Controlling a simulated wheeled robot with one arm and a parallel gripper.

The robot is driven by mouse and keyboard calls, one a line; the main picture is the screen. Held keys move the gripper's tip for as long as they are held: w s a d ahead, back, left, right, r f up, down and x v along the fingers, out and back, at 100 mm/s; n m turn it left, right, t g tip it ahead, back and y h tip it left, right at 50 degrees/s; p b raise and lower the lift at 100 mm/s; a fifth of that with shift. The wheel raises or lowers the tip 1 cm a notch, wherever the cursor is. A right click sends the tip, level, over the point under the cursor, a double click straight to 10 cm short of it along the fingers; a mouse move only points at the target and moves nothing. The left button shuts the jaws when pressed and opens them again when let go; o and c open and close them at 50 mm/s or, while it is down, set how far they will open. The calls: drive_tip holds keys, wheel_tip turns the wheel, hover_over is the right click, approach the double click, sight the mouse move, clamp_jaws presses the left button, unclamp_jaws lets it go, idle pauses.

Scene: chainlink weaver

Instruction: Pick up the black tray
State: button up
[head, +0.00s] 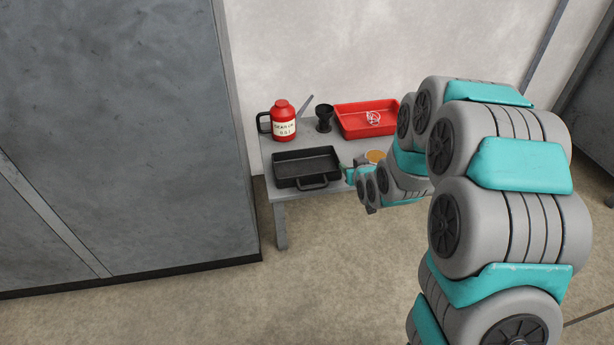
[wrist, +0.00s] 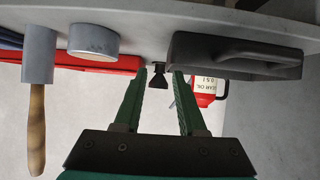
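The black tray (head: 300,164) sits on the grey table at its front left, with a loop handle on its front side. In the wrist view the tray (wrist: 232,56) is at the upper right, with its handle seen close to the right finger. My gripper (head: 348,173) is just right of the tray in the head view, partly hidden by my own arm. In the wrist view my gripper (wrist: 160,73) has its two green fingers apart, with nothing held between them. I cannot tell whether the right finger touches the tray.
Behind the tray stand a red oil jug (head: 283,124), a black cup-like funnel (head: 324,120) and a red tray (head: 352,127). A mallet (wrist: 38,60) and a grey round can (wrist: 94,42) show in the wrist view. A grey cabinet (head: 130,130) stands left of the table.

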sight(332, 152)
drive_tip(key=shift+w+a+f+t+y+b, duration=0.2)
drive_tip(key=shift+w+a+f+t, duration=0.1)
drive_tip(key=shift+w+a+f, duration=0.2)
drive_tip(key=shift+w+a+f+t+y+b, duration=0.15)
drive_tip(key=shift+w+a+f+t, duration=0.2)
drive_tip(key=shift+w, duration=0.25)
drive_tip(key=shift+x, duration=1.1)
drive_tip(key=shift+r+b+x, duration=0.15)
drive_tip(key=shift+b+x, duration=0.05)
drive_tip(key=shift+x, duration=1.2)
drive_tip(key=shift+r+b+x, duration=0.1)
drive_tip(key=shift+b+x, duration=0.1)
drive_tip(key=shift+x, duration=1.2)
drive_tip(key=shift+a, duration=0.15)
clamp_jaws()
